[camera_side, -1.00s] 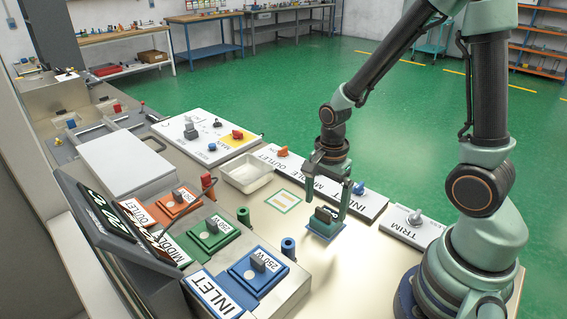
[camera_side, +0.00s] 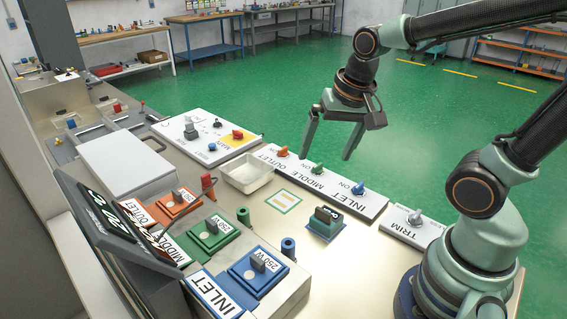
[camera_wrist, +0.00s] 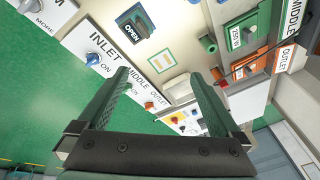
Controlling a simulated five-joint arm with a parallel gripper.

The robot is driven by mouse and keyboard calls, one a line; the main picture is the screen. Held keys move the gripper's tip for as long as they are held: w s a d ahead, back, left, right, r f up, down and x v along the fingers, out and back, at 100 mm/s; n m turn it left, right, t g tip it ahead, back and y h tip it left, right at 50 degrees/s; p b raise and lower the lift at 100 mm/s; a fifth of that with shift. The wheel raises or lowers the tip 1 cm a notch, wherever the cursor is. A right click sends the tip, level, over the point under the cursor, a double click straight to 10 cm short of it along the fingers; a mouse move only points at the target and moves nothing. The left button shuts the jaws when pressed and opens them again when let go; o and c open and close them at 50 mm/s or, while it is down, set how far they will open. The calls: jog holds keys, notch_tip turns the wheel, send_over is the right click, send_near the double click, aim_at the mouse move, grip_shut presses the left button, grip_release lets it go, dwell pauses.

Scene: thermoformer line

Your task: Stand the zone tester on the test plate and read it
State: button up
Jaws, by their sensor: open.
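A dark block (camera_side: 327,214) with a small display stands upright on a square blue plate (camera_side: 321,233) on the bench. It seems to be the zone tester on the test plate, though I cannot tell the plate's kind for sure. In the wrist view the display (camera_wrist: 132,29) reads OPEN. My gripper (camera_side: 326,150) is open and empty, raised above the switch strip, behind the block and clear of it. In the wrist view both fingers (camera_wrist: 160,88) are spread with nothing between them.
A pad with coloured stripes (camera_side: 283,201) and a white tray (camera_side: 247,174) lie nearby. A switch strip (camera_side: 313,181) runs behind. Orange, green and blue heater blocks (camera_side: 257,270) stand at left beside tilted panels. A TRIM knob box (camera_side: 414,230) is at right.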

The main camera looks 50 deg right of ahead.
jog(key=r+n, duration=0.1)
jog(key=n, duration=0.1)
jog(key=r+n+t, duration=0.1)
jog(key=n, duration=0.1)
jog(key=s+a+r+n+t, duration=0.1)
jog(key=r+n, duration=0.1)
jog(key=n, duration=0.1)
jog(key=shift+s+a, duration=0.1)
